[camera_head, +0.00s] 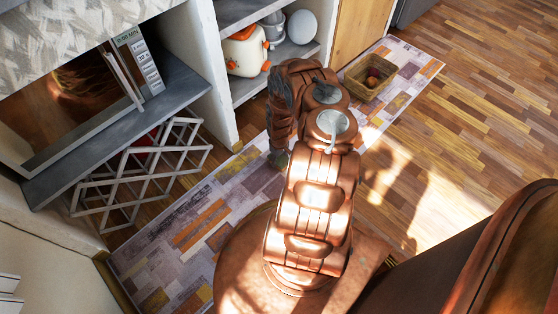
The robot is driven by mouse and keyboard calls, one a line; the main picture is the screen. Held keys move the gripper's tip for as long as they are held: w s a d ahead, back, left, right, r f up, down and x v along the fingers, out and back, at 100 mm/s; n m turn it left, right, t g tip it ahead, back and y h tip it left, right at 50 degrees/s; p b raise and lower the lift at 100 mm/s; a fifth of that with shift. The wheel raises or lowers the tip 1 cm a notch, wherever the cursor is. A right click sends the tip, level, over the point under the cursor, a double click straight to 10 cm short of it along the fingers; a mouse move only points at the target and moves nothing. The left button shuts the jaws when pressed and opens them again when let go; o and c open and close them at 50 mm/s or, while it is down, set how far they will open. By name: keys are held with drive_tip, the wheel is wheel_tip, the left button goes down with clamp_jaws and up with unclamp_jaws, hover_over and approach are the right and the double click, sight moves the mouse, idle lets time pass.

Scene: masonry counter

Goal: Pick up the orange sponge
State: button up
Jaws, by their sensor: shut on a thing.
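My gripper (279,150) hangs at the end of my copper arm, over the patterned rug in front of the open shelves. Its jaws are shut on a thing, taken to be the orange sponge. Only a small grey-green patch shows at the fingertips, and I cannot tell whether it is part of the sponge. No orange sponge face shows, as the gripper and arm hide what is between and behind the jaws.
A patchwork rug (205,217) runs along the counter. A wicker basket (368,82) with round items stands on it. A white lattice rack (140,175) is below the microwave (80,92). A cream pot (245,52) sits on the shelf. The wooden floor (480,85) at right is clear.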

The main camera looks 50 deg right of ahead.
sight(279, 160)
drive_tip(key=shift+r, duration=0.1)
drive_tip(key=shift+r+p, duration=0.55)
drive_tip(key=shift+r, duration=0.05)
drive_tip(key=r, duration=0.1)
drive_tip(key=p, duration=0.1)
drive_tip(key=r+p, duration=0.1)
drive_tip(key=shift+s+a+r, duration=0.2)
drive_tip(key=shift+a+r, duration=0.05)
drive_tip(key=shift+r, duration=0.05)
drive_tip(key=s+a+p, duration=0.1)
drive_tip(key=s+a, duration=0.2)
drive_tip(key=a, duration=0.1)
drive_tip(key=s+a+p, duration=0.2)
drive_tip(key=s+a, duration=0.1)
drive_tip(key=a, duration=0.1)
drive_tip(key=s+a+r+p, duration=0.1)
drive_tip(key=s+a, duration=0.1)
drive_tip(key=a, duration=0.2)
drive_tip(key=shift+s+a, duration=0.35)
drive_tip(key=shift+s, duration=0.05)
